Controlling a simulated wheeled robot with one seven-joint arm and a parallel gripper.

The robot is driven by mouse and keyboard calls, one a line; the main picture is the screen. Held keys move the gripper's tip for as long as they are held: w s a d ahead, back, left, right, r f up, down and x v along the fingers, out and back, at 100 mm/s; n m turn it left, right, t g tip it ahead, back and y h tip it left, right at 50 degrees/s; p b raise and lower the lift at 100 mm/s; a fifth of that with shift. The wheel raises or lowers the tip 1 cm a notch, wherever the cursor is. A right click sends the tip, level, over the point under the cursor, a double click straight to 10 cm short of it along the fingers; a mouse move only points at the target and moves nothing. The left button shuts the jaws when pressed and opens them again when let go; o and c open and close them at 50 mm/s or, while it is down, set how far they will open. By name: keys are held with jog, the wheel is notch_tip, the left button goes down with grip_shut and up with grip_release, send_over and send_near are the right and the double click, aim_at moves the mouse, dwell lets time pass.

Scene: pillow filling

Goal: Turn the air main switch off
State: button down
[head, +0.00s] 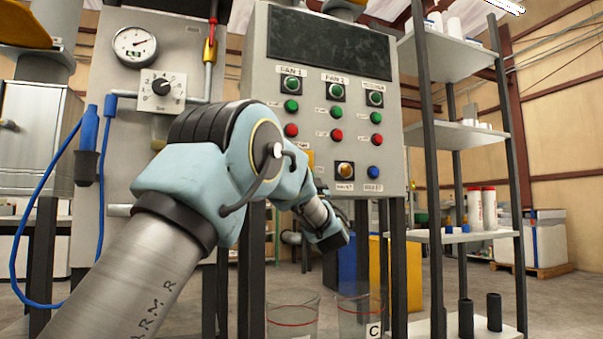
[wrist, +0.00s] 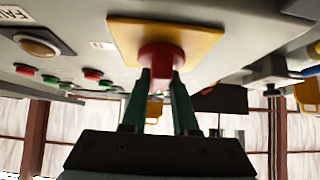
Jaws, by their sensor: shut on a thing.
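In the wrist view, a round red knob (wrist: 160,58) stands out from a square yellow plate (wrist: 200,37) on the grey panel. No label on it is readable. My gripper (wrist: 160,78) has its two green fingers closed on the knob, one on each side. In the head view, my arm covers most of this spot. Only a sliver of the yellow plate (head: 310,159) shows beside the arm at the panel's lower left, and the knob and fingertips are hidden there.
The control panel (head: 390,150) has green and red buttons, an amber button (head: 345,170) and a blue button (head: 374,172). A selector dial (head: 161,91) and gauge (head: 135,42) are to the left. Shelves (head: 464,135) stand right. Clear containers (head: 292,315) stand below the panel.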

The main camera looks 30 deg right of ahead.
jog(key=c, duration=0.7)
grip_release()
jog(key=p+v, duration=0.1)
jog(key=v, duration=0.9)
jog(key=shift+s+f, duration=0.25)
jog(key=shift+f, duration=0.1)
